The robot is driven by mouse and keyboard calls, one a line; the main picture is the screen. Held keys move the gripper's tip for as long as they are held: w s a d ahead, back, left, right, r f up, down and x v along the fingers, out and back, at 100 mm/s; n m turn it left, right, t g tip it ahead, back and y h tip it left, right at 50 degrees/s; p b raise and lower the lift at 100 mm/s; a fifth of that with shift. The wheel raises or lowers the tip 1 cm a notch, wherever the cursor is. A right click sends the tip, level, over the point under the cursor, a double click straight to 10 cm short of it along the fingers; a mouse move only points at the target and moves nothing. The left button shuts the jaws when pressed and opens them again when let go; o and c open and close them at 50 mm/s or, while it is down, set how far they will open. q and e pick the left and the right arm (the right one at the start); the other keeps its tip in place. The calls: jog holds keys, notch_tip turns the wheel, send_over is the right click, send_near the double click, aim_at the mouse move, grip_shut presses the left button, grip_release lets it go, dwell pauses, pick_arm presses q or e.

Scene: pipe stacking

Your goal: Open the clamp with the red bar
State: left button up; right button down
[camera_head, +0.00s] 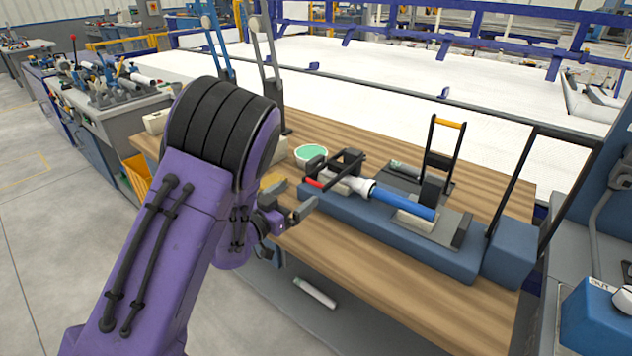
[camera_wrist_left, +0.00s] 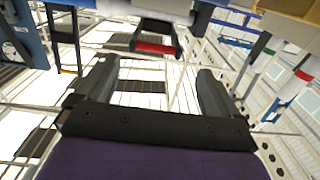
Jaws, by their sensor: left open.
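The clamp (camera_head: 350,160) with the red bar is a dark frame at the left end of the blue base block on the table. Its red bar (camera_head: 314,184) points out toward my left gripper. In the left wrist view the red bar (camera_wrist_left: 155,48) lies ahead of the open fingers, roughly centred between them. My left gripper (camera_head: 287,213) is open and empty, to the left of and lower in the picture than the red bar, with a visible gap. A white fitting (camera_head: 360,187) and a blue pipe (camera_head: 405,200) lie along the block. My right gripper does not show.
A second clamp with a yellow bar (camera_head: 448,123) stands upright on the right. A tall black frame (camera_head: 520,180) rises at the block's right end. A green-topped round bowl (camera_head: 310,155) sits behind the red bar. The wooden table (camera_head: 380,262) is clear in front.

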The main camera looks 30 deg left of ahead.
aim_at(313, 184)
pick_arm(q)
jog(key=w, duration=0.3)
jog(key=w+d+p, duration=0.1)
jog(key=w, duration=0.3)
jog(key=shift+w+d, duration=0.2)
jog(key=shift+w, duration=0.25)
